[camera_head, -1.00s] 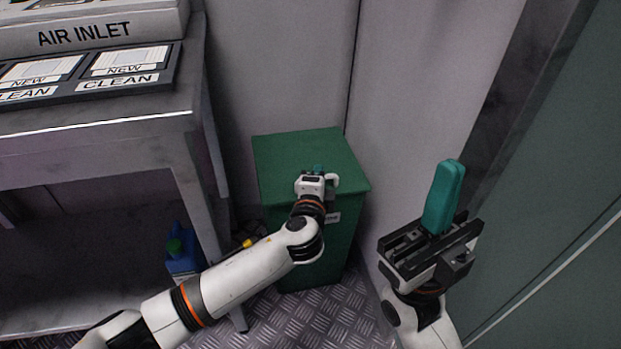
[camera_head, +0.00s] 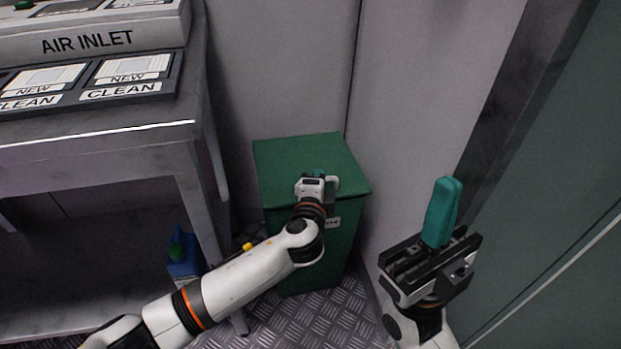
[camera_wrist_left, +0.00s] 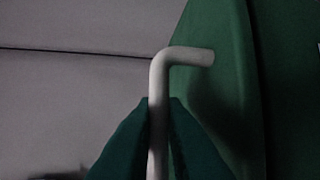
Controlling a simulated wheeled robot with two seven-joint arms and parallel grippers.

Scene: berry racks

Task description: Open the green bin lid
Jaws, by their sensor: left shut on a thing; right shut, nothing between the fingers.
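The green bin (camera_head: 310,255) stands in the corner with its flat lid (camera_head: 300,152) lying closed on top. My left gripper (camera_head: 318,175) is at the lid's front edge. In the left wrist view its two green fingers (camera_wrist_left: 158,120) are shut on a pale bent handle (camera_wrist_left: 187,56) on the green lid. In the head view the handle (camera_head: 333,184) shows only in part beside the gripper. My right gripper (camera_head: 443,205) is shut and empty, fingers pointing up, to the right of the bin and apart from it.
A grey metal table (camera_head: 100,138) with an air inlet unit (camera_head: 90,32) and labelled trays stands at the left. A blue bottle (camera_head: 184,262) is beneath it. Walls close in behind and right of the bin. Patterned metal floor (camera_head: 305,318) shows in front.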

